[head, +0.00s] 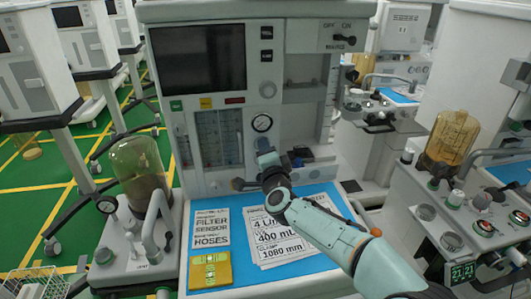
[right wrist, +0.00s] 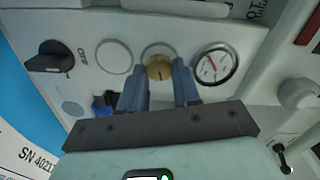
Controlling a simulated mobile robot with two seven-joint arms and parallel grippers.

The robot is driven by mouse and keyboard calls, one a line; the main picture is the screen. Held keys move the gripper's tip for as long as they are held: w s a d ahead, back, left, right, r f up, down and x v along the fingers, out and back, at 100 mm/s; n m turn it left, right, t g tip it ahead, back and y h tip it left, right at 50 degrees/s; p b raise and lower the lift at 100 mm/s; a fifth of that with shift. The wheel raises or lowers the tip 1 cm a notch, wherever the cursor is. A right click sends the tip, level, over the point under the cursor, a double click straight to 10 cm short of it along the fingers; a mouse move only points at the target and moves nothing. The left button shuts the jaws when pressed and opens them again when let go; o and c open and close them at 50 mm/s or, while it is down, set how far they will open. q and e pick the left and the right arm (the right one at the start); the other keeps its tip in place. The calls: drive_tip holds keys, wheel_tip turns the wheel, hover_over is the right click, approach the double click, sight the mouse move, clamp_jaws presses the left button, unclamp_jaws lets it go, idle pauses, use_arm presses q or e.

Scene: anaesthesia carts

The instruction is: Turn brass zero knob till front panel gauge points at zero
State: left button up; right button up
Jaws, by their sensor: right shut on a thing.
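The brass zero knob (right wrist: 159,67) shows in the right wrist view on the machine's pale front panel. My right gripper (right wrist: 159,82) is shut on it, with one blue-grey finger on each side. In the head view my right gripper (head: 268,158) is at the panel just below the gauge and hides the knob. The round white gauge (right wrist: 215,63) is beside the knob in the right wrist view, with a red needle. It also shows in the head view (head: 262,123). The scale is too small to tell whether the needle is at zero. My left gripper is not in view.
A black OFF knob (right wrist: 55,62) sits on the same panel. The blue worktop (head: 325,262) below holds printed sheets (head: 275,232) and a yellow block (head: 210,270). A clear-domed canister (head: 137,163) stands left; another cart with an amber jar (head: 450,138) stands right.

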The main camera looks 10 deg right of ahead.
idle(0.3)
drive_tip(key=o, duration=1)
drive_tip(key=shift+o, duration=0.2)
drive_tip(key=shift+s, duration=0.15)
drive_tip(key=s, duration=1.3)
drive_tip(key=shift+b, duration=0.45)
